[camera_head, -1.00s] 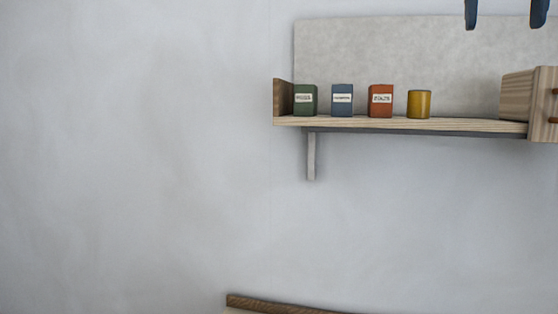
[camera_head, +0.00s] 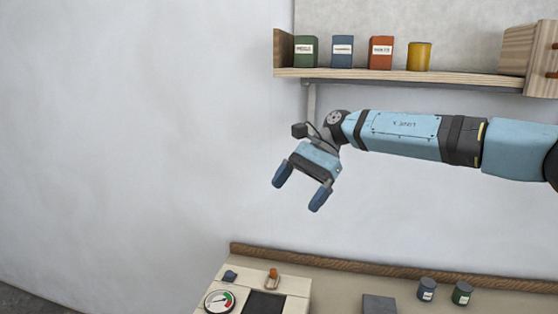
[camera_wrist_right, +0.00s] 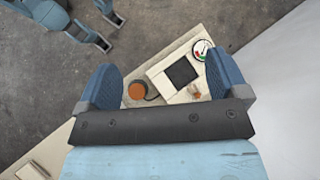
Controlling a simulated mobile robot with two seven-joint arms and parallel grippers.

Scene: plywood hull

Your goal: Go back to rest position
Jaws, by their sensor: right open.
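My right gripper (camera_head: 301,192) is open and empty in the head view. Its arm comes in from the right, and its two dark blue fingers point down and left in front of the bare wall. In the right wrist view the fingers of my right gripper (camera_wrist_right: 165,88) stand wide apart with nothing between them, above a counter with a panel. My left gripper does not show in the head view. In the right wrist view, blue parts at the upper left look like parts of my own body.
A wall shelf (camera_head: 400,78) holds a green box (camera_head: 305,52), a blue box (camera_head: 342,52), a red box (camera_head: 381,53) and a yellow can (camera_head: 419,57). Below, a counter (camera_head: 335,280) bears a gauge panel (camera_head: 290,285) and two small cans (camera_head: 445,292). Open air lies left.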

